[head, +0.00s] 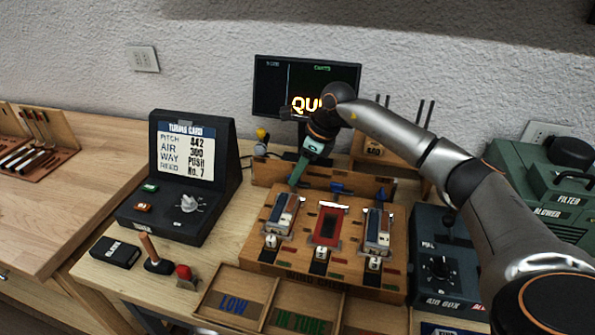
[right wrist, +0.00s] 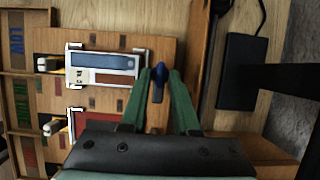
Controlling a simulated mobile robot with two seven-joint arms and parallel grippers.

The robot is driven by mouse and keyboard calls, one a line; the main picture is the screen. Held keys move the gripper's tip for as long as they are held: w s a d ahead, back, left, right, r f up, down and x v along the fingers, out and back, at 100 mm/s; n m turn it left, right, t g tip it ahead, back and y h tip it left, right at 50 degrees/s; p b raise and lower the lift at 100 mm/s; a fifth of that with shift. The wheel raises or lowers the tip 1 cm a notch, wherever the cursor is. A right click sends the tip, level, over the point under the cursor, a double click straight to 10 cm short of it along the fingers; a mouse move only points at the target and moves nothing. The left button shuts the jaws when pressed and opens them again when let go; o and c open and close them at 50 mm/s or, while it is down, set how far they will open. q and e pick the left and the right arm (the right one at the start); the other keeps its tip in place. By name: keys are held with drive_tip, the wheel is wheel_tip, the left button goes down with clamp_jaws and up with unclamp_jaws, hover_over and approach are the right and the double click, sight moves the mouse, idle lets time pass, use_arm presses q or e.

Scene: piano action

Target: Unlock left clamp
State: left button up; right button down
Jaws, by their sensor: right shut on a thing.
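The wooden jig (head: 255,252) holds three slots, with a metal-framed reed plate (head: 281,214) in the left one. The left clamp's blue handle (right wrist: 158,83) stands behind that plate in the right wrist view. My right gripper (head: 295,183) reaches down from behind the jig. Its green fingers (right wrist: 159,76) are on both sides of the blue handle, shut on it. In the head view the gripper hides this handle. The middle clamp handle (head: 340,188) and right clamp handle (head: 380,196) are blue too. My left gripper is out of view.
A reed plate (head: 378,232) sits in the right slot; the middle slot (head: 327,225) is red. The tuning card console (head: 184,160) stands left, the air box (head: 438,267) right. Trays such as LOW (head: 256,283) lie in front. A monitor (head: 270,85) stands behind.

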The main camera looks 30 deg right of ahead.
idle(0.4)
drive_tip(key=c, duration=0.7)
unclamp_jaws()
drive_tip(key=v, duration=1.2)
drive_tip(key=shift+r, duration=0.25)
drive_tip(key=shift+f, duration=0.1)
